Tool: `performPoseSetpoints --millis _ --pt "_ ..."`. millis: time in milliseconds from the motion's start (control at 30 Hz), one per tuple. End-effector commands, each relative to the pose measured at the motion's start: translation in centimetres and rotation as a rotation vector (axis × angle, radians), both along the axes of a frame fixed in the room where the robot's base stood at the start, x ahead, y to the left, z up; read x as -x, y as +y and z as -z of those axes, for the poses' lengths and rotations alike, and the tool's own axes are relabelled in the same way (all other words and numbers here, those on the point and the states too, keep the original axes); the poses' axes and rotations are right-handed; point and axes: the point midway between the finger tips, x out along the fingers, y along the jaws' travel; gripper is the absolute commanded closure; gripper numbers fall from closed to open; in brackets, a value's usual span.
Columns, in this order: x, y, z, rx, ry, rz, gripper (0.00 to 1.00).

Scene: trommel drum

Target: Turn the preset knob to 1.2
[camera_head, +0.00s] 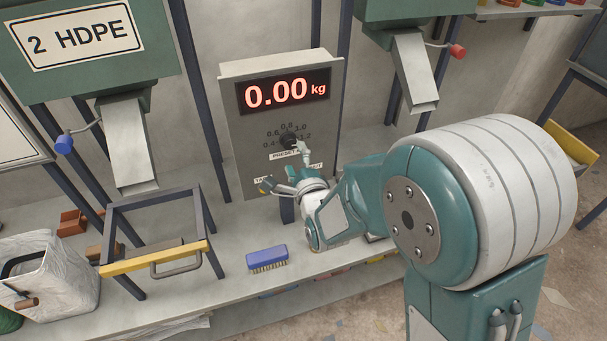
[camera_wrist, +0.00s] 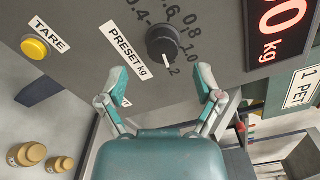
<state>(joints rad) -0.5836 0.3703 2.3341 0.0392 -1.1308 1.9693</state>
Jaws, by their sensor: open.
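The black preset knob (camera_head: 288,141) is on the front of the grey scale panel, below the display. My gripper (camera_wrist: 161,78) is open and empty. Its two fingertips are spread wide, one on each side below the knob in the wrist view, and appear apart from it. In the head view my gripper (camera_head: 286,168) is in front of the panel, with one fingertip near the knob.
The red display (camera_head: 284,91) reads 0.00 kg. A yellow TARE button (camera_wrist: 35,48) is on the same panel. A blue brush (camera_head: 267,259) lies on the bench, left of my arm. A frame with a yellow bar (camera_head: 155,259) stands farther left.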

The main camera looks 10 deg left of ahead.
Motion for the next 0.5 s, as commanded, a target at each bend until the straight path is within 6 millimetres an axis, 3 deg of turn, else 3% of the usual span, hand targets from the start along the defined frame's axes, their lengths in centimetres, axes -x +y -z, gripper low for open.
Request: performPoseSetpoints --millis 233,500 --pt "4.3 -2.7 0.0 0.0 0.002 0.001 0.16" --pt "6.1 -3.8 0.1 0.002 0.003 0.002 0.16"
